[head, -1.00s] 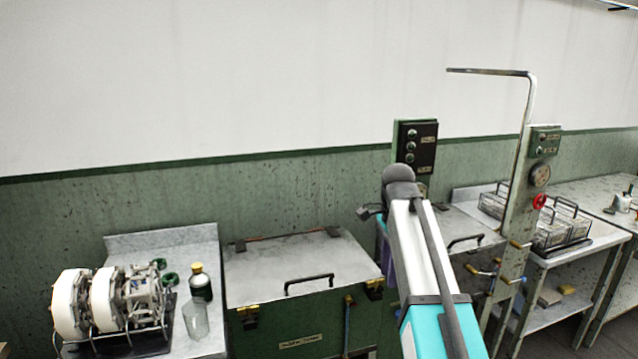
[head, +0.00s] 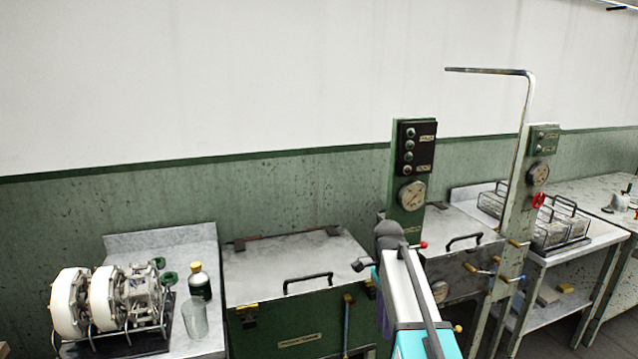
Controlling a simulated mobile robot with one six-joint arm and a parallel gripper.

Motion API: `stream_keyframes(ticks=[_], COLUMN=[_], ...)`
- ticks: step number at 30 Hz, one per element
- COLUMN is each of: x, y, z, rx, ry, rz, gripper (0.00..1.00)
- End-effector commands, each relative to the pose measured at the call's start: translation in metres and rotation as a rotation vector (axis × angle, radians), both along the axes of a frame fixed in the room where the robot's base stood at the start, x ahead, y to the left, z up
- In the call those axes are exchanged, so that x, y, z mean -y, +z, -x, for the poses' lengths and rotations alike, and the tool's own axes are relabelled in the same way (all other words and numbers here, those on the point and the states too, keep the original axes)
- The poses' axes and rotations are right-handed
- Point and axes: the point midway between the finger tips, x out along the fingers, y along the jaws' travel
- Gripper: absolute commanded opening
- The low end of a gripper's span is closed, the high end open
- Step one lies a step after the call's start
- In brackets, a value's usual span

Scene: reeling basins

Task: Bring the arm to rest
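My arm (head: 408,292) reaches up from the bottom edge of the head view, with a white and teal link and a dark grey joint at its top. A small dark part at the arm's far end (head: 362,267) shows left of that joint, in front of the green chest's right side. The fingers cannot be made out, so I cannot tell whether my gripper is open or shut, or whether it holds anything.
A green chest with a metal lid (head: 300,258) stands behind and left of the arm. A control post with a gauge (head: 411,196) rises just behind it. A bench at left holds white reels (head: 105,298), a bottle (head: 200,283) and a glass (head: 195,320). Wire baskets (head: 553,230) stand at right.

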Motion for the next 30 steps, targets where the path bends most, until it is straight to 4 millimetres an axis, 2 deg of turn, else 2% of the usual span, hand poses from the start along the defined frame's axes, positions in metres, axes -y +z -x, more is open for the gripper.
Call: stream_keyframes(ticks=[1,3,12,20,30], x=[0.000,-0.001,-0.002,-0.003,-0.004], y=[-0.016,-0.036,-0.118,-0.185,-0.263], z=[0.007,0.015,0.053,0.093,0.155], rx=[-0.023,-0.050,-0.153,-0.230,-0.314], ry=[0.001,0.001,0.020,0.066,0.163], rz=[0.000,0.000,-0.007,-0.024,-0.066], gripper=[0.33,0.33,0.33,0.33,0.33])
